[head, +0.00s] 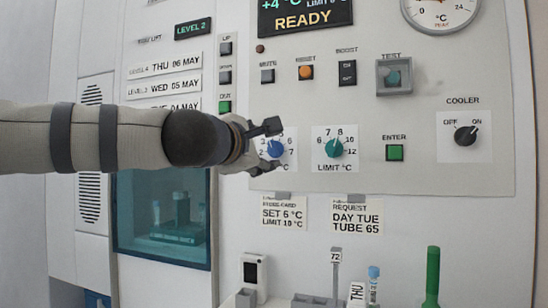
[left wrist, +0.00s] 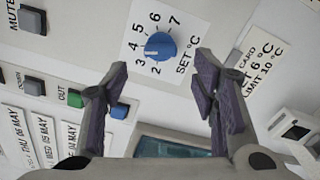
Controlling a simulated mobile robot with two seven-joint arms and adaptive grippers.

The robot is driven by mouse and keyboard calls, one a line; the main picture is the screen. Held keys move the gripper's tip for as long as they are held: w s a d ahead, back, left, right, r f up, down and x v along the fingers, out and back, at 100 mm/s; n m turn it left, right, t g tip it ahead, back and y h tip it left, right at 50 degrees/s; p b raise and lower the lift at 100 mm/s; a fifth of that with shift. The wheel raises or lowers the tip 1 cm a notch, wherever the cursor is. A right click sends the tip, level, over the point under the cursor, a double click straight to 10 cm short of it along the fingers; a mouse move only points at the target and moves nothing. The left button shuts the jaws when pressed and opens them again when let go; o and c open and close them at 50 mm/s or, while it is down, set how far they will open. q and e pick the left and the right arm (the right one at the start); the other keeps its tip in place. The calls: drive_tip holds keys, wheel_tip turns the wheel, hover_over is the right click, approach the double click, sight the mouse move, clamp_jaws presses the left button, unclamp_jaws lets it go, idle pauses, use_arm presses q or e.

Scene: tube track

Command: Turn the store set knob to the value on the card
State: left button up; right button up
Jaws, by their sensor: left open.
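The blue set knob (head: 275,149) is on the control panel, on a white dial plate partly hidden behind my left gripper (head: 266,147) in the head view. In the left wrist view the whole knob (left wrist: 160,46) shows, with numbers 2 to 7 around it; its pointer is too small to read surely. My left gripper (left wrist: 162,66) is open, its fingers apart on either side below the knob, with nothing between them. The card (head: 284,214) below the panel reads SET 6 °C, LIMIT 10 °C. My right gripper is not in view.
The teal limit knob (head: 333,147) is just right of the set knob. The green enter button (head: 394,152), the cooler switch (head: 465,134) and a request card (head: 356,215) are further right. The display (head: 305,16) reads +4 and READY. Tubes and holders stand below.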

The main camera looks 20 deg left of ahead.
sight(272, 149)
use_arm(q)
drive_tip(key=w, duration=0.5)
drive_tip(key=shift+w+d+r, duration=0.1)
drive_tip(key=shift+w+d, duration=0.1)
drive_tip(key=shift+w, duration=0.05)
